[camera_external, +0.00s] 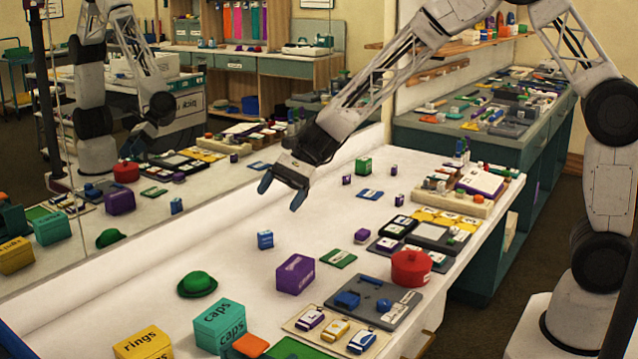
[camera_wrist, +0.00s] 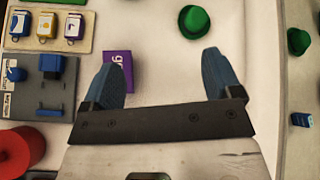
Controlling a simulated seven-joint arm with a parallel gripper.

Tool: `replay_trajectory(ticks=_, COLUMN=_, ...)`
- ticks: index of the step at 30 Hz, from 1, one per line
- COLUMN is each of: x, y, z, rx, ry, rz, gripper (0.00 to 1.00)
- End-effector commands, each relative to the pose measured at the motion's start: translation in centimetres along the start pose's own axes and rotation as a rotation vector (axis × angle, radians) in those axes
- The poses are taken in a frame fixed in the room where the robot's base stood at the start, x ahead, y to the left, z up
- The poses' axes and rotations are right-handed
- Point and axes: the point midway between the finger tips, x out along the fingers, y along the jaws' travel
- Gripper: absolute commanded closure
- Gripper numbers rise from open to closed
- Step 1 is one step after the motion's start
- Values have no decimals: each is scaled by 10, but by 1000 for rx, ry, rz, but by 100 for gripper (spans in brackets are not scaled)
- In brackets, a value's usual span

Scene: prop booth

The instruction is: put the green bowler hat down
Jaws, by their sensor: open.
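The green bowler hat (camera_external: 197,284) rests on the white table near the mirror, crown up; it also shows at the top of the wrist view (camera_wrist: 194,19). My gripper (camera_external: 282,190) is open and empty, raised above the table and well apart from the hat, farther back. In the wrist view its two blue fingers (camera_wrist: 164,72) are spread with nothing between them.
A purple box (camera_external: 295,274) stands right of the hat, and a teal caps box (camera_external: 219,326) in front. A small blue box (camera_external: 265,240) stands behind. A red pot (camera_external: 411,268) is farther right. The mirror (camera_external: 60,245) along the left repeats the scene.

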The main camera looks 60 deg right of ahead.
Motion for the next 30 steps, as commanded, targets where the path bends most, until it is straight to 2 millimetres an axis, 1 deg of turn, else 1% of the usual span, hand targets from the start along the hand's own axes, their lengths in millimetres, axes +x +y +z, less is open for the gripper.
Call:
replay_trajectory(ticks=1, x=-14, y=8, z=9, rx=-40, ry=18, rz=10, gripper=16)
replay_trajectory(ticks=3, x=-32, y=20, z=19, rx=-96, ry=44, rz=30, gripper=16)
replay_trajectory(ticks=8, x=-70, y=51, z=38, rx=-226, ry=107, rz=79, gripper=16)
replay_trajectory(ticks=15, x=-125, y=101, z=64, rx=-414, ry=204, rz=156, gripper=16)
replay_trajectory(ticks=17, x=-139, y=114, z=69, rx=-461, ry=230, rz=175, gripper=16)
replay_trajectory(ticks=21, x=-167, y=146, z=80, rx=-567, ry=290, rz=225, gripper=16)
replay_trajectory(ticks=26, x=-198, y=184, z=88, rx=-681, ry=361, rz=287, gripper=16)
replay_trajectory(ticks=30, x=-224, y=218, z=95, rx=-780, ry=423, rz=345, gripper=16)
